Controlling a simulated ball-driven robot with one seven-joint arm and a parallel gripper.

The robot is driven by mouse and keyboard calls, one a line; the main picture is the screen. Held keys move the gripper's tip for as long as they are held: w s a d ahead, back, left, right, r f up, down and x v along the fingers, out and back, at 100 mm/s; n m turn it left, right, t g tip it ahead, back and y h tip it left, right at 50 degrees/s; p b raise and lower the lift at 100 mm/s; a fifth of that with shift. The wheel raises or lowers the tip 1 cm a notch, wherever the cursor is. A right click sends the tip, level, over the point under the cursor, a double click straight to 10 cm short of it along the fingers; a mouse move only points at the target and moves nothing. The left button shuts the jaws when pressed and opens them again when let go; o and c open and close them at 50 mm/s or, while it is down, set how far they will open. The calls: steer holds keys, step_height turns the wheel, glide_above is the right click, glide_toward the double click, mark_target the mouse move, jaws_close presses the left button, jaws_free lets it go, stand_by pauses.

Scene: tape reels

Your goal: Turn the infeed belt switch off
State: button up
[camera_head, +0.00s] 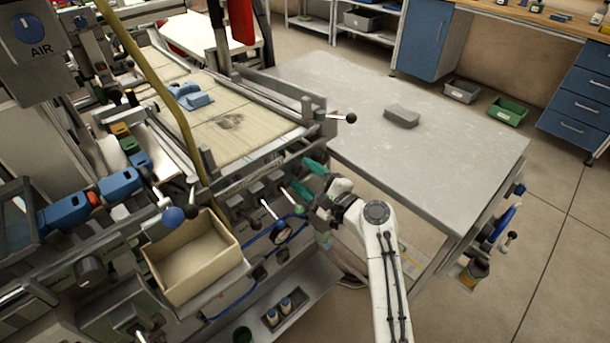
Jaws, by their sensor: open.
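My gripper (308,178) has green fingertips spread apart and nothing between them. It is at the right end of the machine's front panel (232,203), below the near right corner of the cream belt (238,128). My fingers may hide part of the panel's right end.
A grey table (455,150) with a grey block (401,116) stands right of the machine. A black-knobbed lever (350,117) juts out above my gripper. An open beige box (190,255) sits at left. A blue knob marked AIR (28,27) is at upper left.

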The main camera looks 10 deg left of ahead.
steer(key=shift+w+a, duration=0.25)
steer(key=shift+a, duration=0.15)
steer(key=c, duration=1)
steer(key=shift+c, duration=0.2)
